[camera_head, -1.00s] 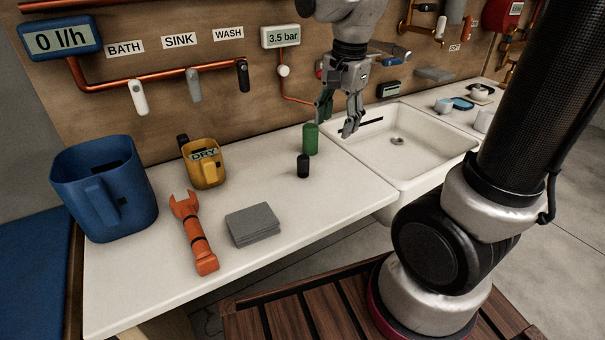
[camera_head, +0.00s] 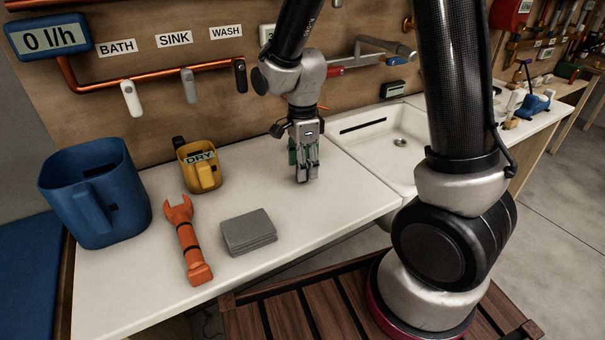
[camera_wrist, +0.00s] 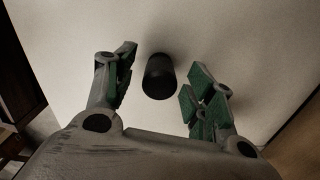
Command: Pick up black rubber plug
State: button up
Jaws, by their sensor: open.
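The black rubber plug (camera_wrist: 158,76) is a short dark cylinder over the pale counter in the wrist view. It appears between the two spread fingertips of my gripper (camera_wrist: 160,84), with a gap on each side. How deep it sits between the fingers is hard to tell. In the head view my gripper (camera_head: 304,172) points down over the counter left of the sink, and the plug is hidden behind it. My gripper is open, with green pads on its fingers, and holds nothing.
On the white counter (camera_head: 335,200) are a blue jug (camera_head: 125,200), a yellow cup marked DRY (camera_head: 203,177), an orange wrench (camera_head: 188,245) and a grey stack of pads (camera_head: 249,232). A white sink (camera_head: 385,165) lies right of my gripper. Pipes and valves line the back wall.

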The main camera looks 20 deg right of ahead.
grip_shut()
dwell(0.3)
